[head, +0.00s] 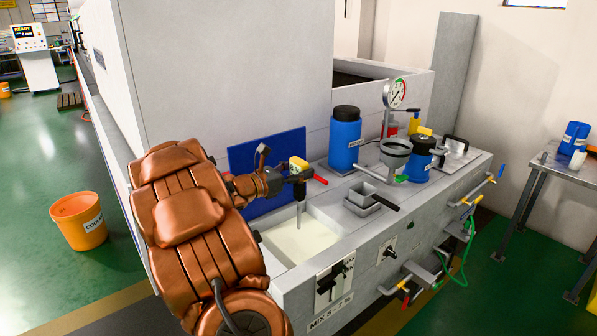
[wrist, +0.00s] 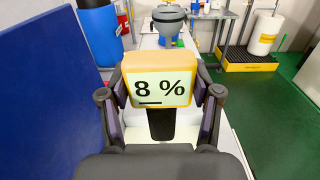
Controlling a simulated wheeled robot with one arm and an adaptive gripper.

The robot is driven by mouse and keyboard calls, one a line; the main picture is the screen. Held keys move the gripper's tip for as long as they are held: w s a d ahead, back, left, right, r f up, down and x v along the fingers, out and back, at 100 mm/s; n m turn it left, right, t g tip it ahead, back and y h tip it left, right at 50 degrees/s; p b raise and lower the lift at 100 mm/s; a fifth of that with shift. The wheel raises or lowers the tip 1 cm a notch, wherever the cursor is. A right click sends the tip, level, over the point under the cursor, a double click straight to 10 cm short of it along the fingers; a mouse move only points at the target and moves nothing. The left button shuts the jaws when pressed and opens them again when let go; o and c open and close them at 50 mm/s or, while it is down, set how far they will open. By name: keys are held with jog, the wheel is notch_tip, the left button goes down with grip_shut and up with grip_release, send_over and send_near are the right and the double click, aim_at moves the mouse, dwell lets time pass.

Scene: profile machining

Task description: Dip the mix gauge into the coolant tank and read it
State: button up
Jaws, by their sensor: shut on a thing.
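My gripper (wrist: 160,105) is shut on the mix gauge (wrist: 159,64), a yellow-framed device whose display reads "8 %" in the wrist view. In the head view the gauge (head: 298,163) is upright in my gripper (head: 298,180) over the coolant tank (head: 335,232). Its thin probe points down to the milky pale liquid (head: 299,241). The tip appears to reach the liquid, but I cannot tell how deep. A plate on the tank's front reads "MIX 5 - 7 %" (head: 331,312).
A blue panel (head: 267,165) stands behind the tank. To its right are a blue drum (head: 344,138), a square cup with a black handle (head: 367,195), a grey funnel (head: 396,149) and a dial gauge (head: 395,93). An orange bucket (head: 79,222) is on the floor at left.

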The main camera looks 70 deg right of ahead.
jog(key=shift+r+p, duration=2.35)
jog(key=shift+r, duration=0.85)
